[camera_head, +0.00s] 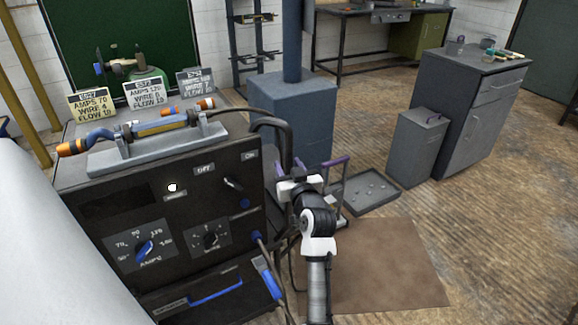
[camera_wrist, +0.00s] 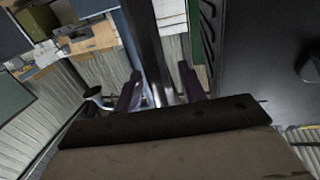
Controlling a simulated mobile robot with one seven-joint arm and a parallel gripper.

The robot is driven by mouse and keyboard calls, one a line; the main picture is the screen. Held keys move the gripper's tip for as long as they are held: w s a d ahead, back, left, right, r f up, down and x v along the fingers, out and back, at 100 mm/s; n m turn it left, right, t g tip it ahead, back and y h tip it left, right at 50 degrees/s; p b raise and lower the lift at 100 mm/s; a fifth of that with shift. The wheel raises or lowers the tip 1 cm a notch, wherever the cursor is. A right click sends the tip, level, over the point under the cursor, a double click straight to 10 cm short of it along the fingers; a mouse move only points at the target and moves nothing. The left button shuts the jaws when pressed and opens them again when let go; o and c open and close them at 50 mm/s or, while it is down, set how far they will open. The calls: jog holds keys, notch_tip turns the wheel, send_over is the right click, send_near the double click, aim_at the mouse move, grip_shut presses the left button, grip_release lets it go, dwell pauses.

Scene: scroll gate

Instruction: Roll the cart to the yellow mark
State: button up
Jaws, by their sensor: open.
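My gripper (camera_head: 311,168) is open beside the right side of the black welding machine (camera_head: 195,190). Its purple fingers stand apart in the wrist view (camera_wrist: 160,88). A dark upright bar (camera_wrist: 143,40) shows between and beyond the fingers there; I cannot tell whether they touch it. No cart is plainly recognisable. The welding machine stands close at left, and its base is out of view. A low grey tray (camera_head: 371,191) lies on the floor beyond my gripper. I see no clear yellow mark on the floor.
A brown mat (camera_head: 395,270) lies on the floor at front right. A blue-grey column base (camera_head: 292,115) stands behind my gripper. A grey bin (camera_head: 415,148) and cabinet (camera_head: 475,105) stand at right. A workbench (camera_head: 350,45) is at the back. Open floor lies at right.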

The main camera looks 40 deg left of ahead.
grip_shut()
dwell(0.3)
jog(key=a, duration=0.1)
jog(key=w+a, duration=0.1)
jog(key=a, duration=0.1)
jog(key=shift+w+a+f+b, duration=0.15)
jog(key=shift+a+f+b, duration=0.05)
jog(key=shift+a+b, duration=0.1)
jog(key=shift+c, duration=1.7)
grip_release()
jog(key=shift+d, duration=0.1)
jog(key=o, duration=0.3)
jog(key=shift+d+r, duration=0.2)
jog(key=shift+o, duration=0.2)
